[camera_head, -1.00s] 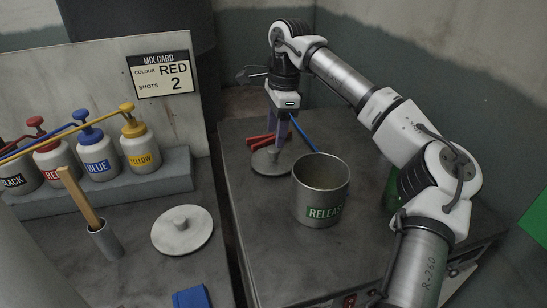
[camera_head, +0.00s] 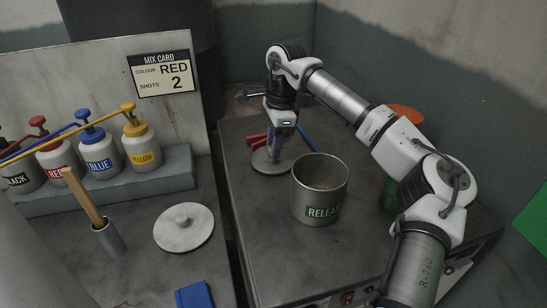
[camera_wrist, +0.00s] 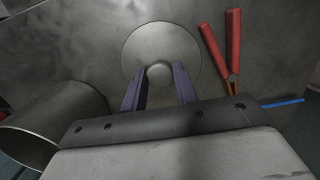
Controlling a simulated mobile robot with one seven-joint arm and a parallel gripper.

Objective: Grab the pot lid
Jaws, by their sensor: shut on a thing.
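A flat round grey metal lid (camera_head: 264,168) with a central knob appears to lie on the dark grey table, behind and left of the open metal pot (camera_head: 308,190) labelled RELEASE. My gripper (camera_head: 275,158) points down over this lid. In the wrist view, its two purple fingers (camera_wrist: 158,78) stand on either side of the lid's round knob (camera_wrist: 160,73), and the gripper is shut on it. The lid's plate (camera_wrist: 160,42) extends beyond the fingers.
Red-handled pliers (camera_wrist: 232,45) lie close beside the gripped lid; the pot (camera_wrist: 60,120) is on its other side. A blue rod (camera_head: 307,137) is near the pot. A green object (camera_head: 390,195) is partly behind my arm. Pump bottles (camera_head: 142,150) stand on the left bench.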

